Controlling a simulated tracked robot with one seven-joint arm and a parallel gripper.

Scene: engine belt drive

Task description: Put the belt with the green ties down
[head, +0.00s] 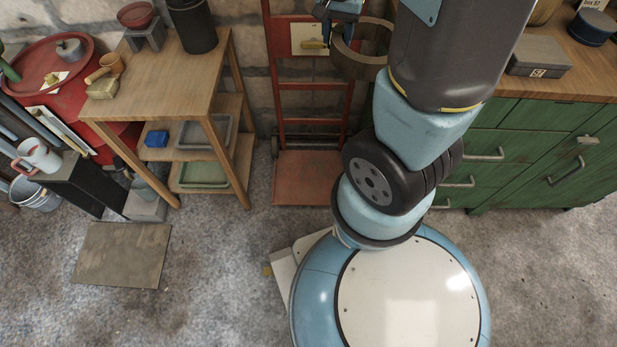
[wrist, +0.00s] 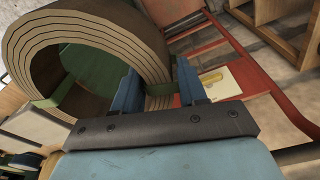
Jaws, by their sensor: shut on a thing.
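The belt with the green ties (head: 371,66) is a thick brown ring of several layers. In the head view it hangs in the air at the top centre, beside my arm and in front of the red hand truck. In the wrist view the belt (wrist: 140,32) fills the upper left, with green ties at its left and near the fingers. My gripper (head: 338,12) is shut on the belt's band. In the wrist view its blue fingers (wrist: 159,92) stand on either side of the band. Part of the ring is hidden behind my arm in the head view.
A red hand truck (head: 304,180) stands against the wall. A wooden shelf unit (head: 190,82) with trays and a dark pot is at left, beside a red drum (head: 88,50). A green cabinet (head: 520,145) is at right; a grey box (head: 540,57) sits on its wooden top.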

